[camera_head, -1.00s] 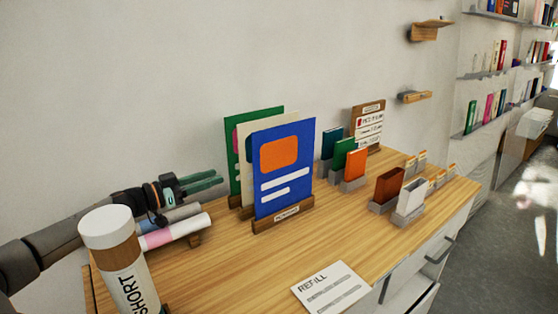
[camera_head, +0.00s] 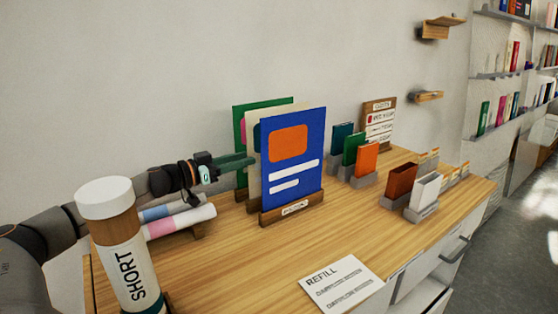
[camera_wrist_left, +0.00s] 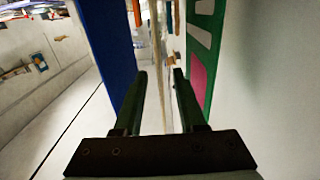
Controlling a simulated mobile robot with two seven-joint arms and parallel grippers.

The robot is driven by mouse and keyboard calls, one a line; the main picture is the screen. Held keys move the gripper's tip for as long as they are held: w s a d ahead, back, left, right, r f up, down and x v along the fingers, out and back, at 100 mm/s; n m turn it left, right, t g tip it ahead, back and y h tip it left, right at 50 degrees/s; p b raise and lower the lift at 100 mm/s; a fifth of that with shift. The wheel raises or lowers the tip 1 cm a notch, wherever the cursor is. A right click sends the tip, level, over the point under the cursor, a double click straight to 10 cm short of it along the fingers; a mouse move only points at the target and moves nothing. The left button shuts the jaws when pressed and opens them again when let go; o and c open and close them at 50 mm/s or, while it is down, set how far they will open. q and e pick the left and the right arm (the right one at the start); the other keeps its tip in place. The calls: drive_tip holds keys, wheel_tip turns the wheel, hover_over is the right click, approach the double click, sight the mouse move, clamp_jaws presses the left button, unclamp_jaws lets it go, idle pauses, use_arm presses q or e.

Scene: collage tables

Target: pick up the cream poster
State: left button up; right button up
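The cream poster (camera_head: 252,122) stands upright in a wooden rack (camera_head: 291,208) between a green poster (camera_head: 239,118) behind and a blue poster (camera_head: 308,142) in front. The blue poster covers most of it. My left gripper (camera_head: 243,162) is at the left edge of the posters, with its fingertips close to the cream one. In the left wrist view the two fingers (camera_wrist_left: 161,76) are apart, between the blue poster (camera_wrist_left: 104,45) and the green poster (camera_wrist_left: 205,45). A thin pale edge shows between them; contact cannot be told. My right gripper is not in view.
Rolled papers (camera_head: 180,221) lie below my left arm. A tall tube marked SHORT (camera_head: 122,255) stands at front left. A REFILL card (camera_head: 341,284) lies at the front edge. Small holders with coloured cards (camera_head: 401,180) stand to the right. The middle of the table (camera_head: 245,262) is clear.

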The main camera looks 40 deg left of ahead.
use_arm(q)
drive_tip(key=shift+w+r, duration=0.1)
drive_tip(key=shift+w, duration=0.15)
drive_tip(key=shift+w, duration=0.1)
drive_tip(key=p+x, duration=0.2)
drive_tip(key=x, duration=0.2)
drive_tip(key=shift+w+d+r, duration=0.15)
drive_tip(key=shift+w+d, duration=0.15)
drive_tip(key=shift+w, duration=0.05)
idle(0.3)
clamp_jaws()
idle(1.4)
